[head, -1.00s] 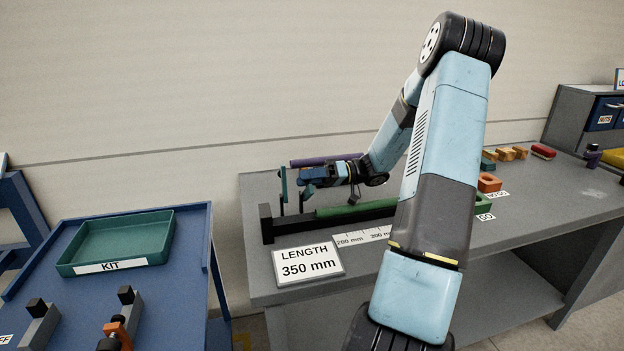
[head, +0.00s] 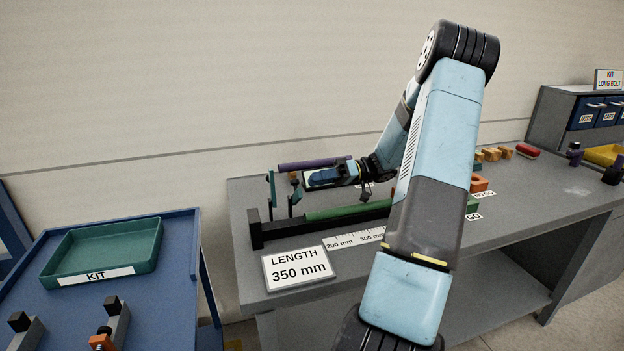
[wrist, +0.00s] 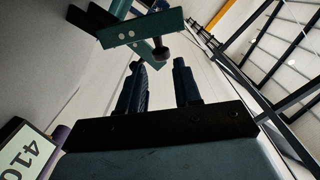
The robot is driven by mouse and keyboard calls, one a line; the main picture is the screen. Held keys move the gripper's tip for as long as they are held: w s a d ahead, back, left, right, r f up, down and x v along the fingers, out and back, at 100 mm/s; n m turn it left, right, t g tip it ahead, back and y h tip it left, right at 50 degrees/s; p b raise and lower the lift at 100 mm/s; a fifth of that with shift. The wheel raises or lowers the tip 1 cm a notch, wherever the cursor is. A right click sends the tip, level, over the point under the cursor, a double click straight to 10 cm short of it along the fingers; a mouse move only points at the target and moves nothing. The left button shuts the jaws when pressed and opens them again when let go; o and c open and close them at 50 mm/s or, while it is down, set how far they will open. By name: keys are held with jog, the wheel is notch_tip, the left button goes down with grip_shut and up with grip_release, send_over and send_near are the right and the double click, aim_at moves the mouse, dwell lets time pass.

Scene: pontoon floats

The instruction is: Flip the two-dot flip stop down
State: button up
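The stop fixture (head: 257,236) stands at the bench's left end, with a green tube (head: 345,210) lying along it. Two teal flip stops, a left one (head: 271,188) and a right one (head: 291,200), show as thin uprights there. In the wrist view a teal flip stop plate (wrist: 140,33) with small pale dots, at least two, and a dark knob lies just beyond my fingertips; another teal piece is partly behind it. My gripper (wrist: 160,75) is open, its dark fingers apart with nothing between them. In the head view it is beside the right stop; contact cannot be told.
A purple tube (head: 315,164) lies behind my gripper. The LENGTH 350 mm sign (head: 298,267) stands at the front edge, beside a ruler strip (head: 352,238). A blue table with a green KIT tray (head: 105,250) is at left. Orange blocks (head: 480,184) lie farther right.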

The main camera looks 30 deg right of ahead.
jog(key=a+r+n+g+h, duration=0.1)
jog(key=r+n+h, duration=0.1)
jog(key=w+a+r+n+g+h, duration=0.1)
jog(key=r+n+g+h, duration=0.1)
jog(key=a+r+n+g+h, duration=0.1)
jog(key=r+g+h, duration=0.1)
jog(key=shift+w+n+h, duration=0.3)
jog(key=shift+n, duration=0.1)
grip_shut()
jog(key=n+h, duration=0.3)
jog(key=h, duration=0.4)
send_near(295, 192)
jog(key=shift+a+f, duration=0.75)
jog(key=shift+s+a+f, duration=0.2)
jog(key=shift+s+f, duration=0.9)
jog(key=shift+f, duration=0.2)
jog(key=shift+d, duration=0.1)
